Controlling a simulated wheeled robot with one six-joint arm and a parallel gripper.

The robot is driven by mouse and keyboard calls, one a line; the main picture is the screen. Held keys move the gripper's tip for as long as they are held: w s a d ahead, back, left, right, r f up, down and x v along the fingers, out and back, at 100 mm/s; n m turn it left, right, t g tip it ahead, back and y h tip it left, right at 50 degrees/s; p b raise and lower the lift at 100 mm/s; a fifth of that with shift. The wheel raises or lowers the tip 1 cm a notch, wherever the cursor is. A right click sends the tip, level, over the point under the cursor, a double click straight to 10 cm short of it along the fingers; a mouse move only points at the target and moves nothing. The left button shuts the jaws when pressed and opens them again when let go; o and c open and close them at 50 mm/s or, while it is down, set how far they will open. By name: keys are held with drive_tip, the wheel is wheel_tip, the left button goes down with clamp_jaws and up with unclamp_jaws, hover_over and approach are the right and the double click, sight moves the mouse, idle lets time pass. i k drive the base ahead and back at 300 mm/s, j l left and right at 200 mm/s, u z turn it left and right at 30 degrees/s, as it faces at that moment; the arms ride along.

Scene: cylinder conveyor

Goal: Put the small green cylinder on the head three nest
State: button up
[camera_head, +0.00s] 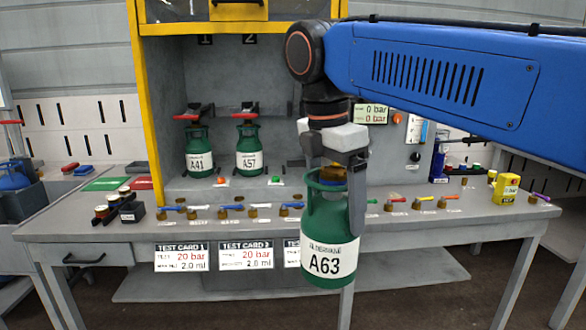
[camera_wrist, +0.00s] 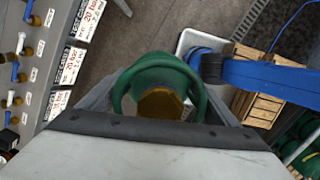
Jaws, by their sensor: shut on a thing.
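My gripper (camera_head: 333,172) is shut on a small green cylinder (camera_head: 328,235) labelled A63, held upright in front of the bench. In the wrist view the green cylinder's collar ring (camera_wrist: 160,68) and brass valve top sit between the fingers. Two more green cylinders, A41 (camera_head: 199,160) and A57 (camera_head: 249,160), stand in the yellow-framed cabinet under red-handled heads, below the numbers 1 and 2. The place for head three, to their right, is hidden behind my arm and gripper.
The grey bench (camera_head: 90,222) carries valves with coloured levers along its front. Test cards (camera_head: 246,256) hang from its edge. The yellow frame post (camera_head: 146,110) bounds the cabinet's left side. A yellow device (camera_head: 505,188) stands at the right. Wooden crates (camera_wrist: 258,102) show in the wrist view.

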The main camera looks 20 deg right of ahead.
sight(299, 171)
drive_tip(key=i, duration=1.3)
